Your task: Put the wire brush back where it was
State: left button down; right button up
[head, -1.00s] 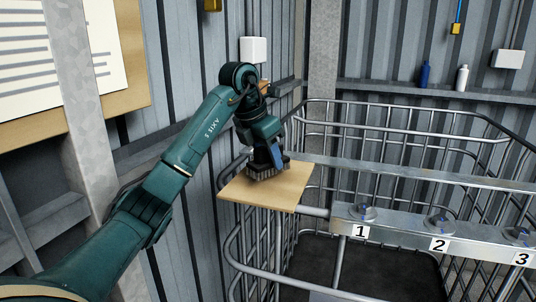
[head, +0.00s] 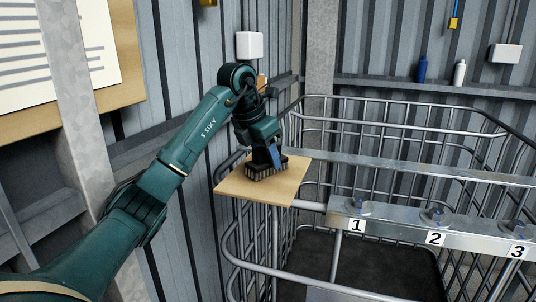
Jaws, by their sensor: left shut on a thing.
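The wire brush (head: 268,172) shows as a dark bristled block low on the wooden board (head: 240,187), with a blue part (head: 275,156) just above it. My left gripper (head: 266,158) points down over the board and is shut on the wire brush. The gripper and wrist hide much of the brush. The brush is at the board's surface, but I cannot tell whether it rests on it. My right gripper is not in view.
A metal rail with labels 1 (head: 357,225), 2 (head: 435,239) and 3 (head: 517,252) crosses the wire cage (head: 410,127). A shelf (head: 400,84) at the back holds a blue bottle (head: 422,68) and a white bottle (head: 459,72). The board's front and right are clear.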

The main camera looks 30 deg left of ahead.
pick_arm(q)
jog(key=shift+a+f, duration=0.15)
jog(key=shift+f, duration=0.05)
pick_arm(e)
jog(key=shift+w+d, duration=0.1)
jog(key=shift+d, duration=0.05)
